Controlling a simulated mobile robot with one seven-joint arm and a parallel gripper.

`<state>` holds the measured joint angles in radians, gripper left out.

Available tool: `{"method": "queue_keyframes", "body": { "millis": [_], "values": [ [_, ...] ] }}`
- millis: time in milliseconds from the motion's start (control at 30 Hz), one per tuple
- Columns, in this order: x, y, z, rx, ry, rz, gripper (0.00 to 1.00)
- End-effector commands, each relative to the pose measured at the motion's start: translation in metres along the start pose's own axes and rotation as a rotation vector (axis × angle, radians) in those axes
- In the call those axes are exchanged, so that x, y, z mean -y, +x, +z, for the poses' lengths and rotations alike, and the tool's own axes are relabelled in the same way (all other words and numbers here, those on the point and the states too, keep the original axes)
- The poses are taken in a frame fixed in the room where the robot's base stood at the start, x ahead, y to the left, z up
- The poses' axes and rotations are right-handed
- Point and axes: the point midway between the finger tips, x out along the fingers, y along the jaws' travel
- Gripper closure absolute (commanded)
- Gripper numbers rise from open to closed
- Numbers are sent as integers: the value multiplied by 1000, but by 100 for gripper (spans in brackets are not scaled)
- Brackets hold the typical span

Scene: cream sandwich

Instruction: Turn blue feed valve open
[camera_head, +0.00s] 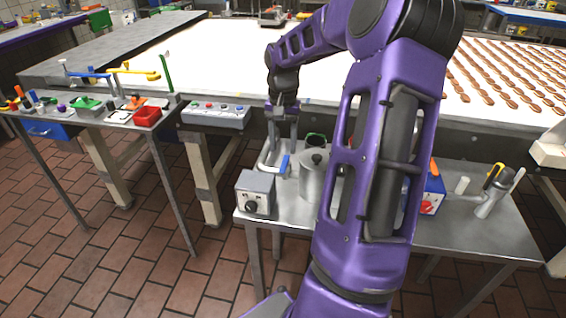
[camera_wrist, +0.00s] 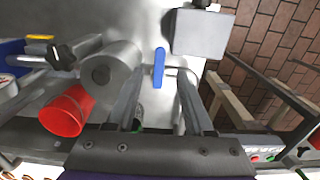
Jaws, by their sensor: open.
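A blue valve handle (camera_head: 284,165) sits on a grey pipe beside a steel pot on the right-hand metal table. In the wrist view the blue handle (camera_wrist: 158,68) is a slim upright bar across the pipe. My gripper (camera_head: 282,138) points down just above and behind this handle. In the wrist view my gripper (camera_wrist: 160,80) is open, with one finger on each side of the handle in the picture. I see no clear contact, and the depth between fingertips and handle is hard to tell.
A grey box with a black knob (camera_head: 256,194) stands left of the handle. The steel pot (camera_head: 312,178) is close on its right. A red cup (camera_wrist: 68,110) shows in the wrist view. A button panel (camera_head: 215,115) is on the conveyor front. Another blue lever (camera_head: 90,76) is on the left table.

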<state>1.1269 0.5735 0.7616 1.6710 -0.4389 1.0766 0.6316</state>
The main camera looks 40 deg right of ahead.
Motion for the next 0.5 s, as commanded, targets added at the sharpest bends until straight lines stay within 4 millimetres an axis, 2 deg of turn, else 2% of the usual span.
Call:
{"method": "queue_keyframes", "body": {
  "millis": [33, 200, 333, 500],
  "values": [
    [0, 13, 1, 4, 0, -1, 48],
    [0, 42, 1, 3, -1, -1, 48],
    [0, 55, 0, 2, -1, 0, 48],
    [0, 61, 0, -1, 0, 1, 48]
  ]
}}
